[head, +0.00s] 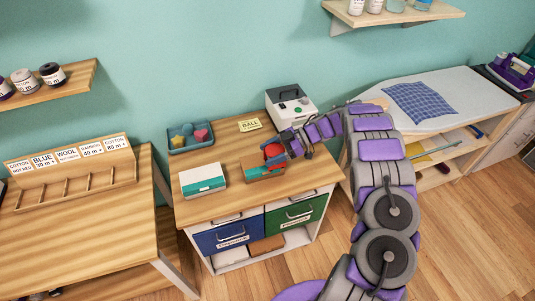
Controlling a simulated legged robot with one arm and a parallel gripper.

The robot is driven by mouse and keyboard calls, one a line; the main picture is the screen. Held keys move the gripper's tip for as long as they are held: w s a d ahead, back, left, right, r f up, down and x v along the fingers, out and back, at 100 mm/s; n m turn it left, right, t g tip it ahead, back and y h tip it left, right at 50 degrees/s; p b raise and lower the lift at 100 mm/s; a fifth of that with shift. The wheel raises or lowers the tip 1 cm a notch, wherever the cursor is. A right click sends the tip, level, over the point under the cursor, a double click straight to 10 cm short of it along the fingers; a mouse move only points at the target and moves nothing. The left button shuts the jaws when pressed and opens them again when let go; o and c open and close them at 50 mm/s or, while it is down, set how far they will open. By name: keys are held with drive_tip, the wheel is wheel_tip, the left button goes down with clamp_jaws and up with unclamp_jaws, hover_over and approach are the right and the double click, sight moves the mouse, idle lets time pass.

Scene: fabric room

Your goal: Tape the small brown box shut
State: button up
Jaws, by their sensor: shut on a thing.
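The small brown box (253,168) stands on the wooden cabinet top (225,207), near its middle. A teal patch shows on its front side. My gripper (281,154) is over the right part of the box, reaching in from the right. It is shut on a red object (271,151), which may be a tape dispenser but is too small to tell. The red object is at or just above the box top; I cannot tell if they touch. The gripper and red object hide part of the box's top.
A white and teal box (203,182) stands left of the brown box. Behind are a blue tray (191,138) with coloured pieces, a yellow "BALL" card (249,125) and a grey-white machine (291,106). Blue (228,235) and green (297,213) drawers are shut below.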

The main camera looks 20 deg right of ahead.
drive_tip(key=shift+d, duration=0.25)
drive_tip(key=shift+d, duration=0.95)
drive_tip(key=shift+r+p, duration=0.95)
drive_tip(key=shift+r, duration=2.05)
drive_tip(key=shift+w+a, duration=0.1)
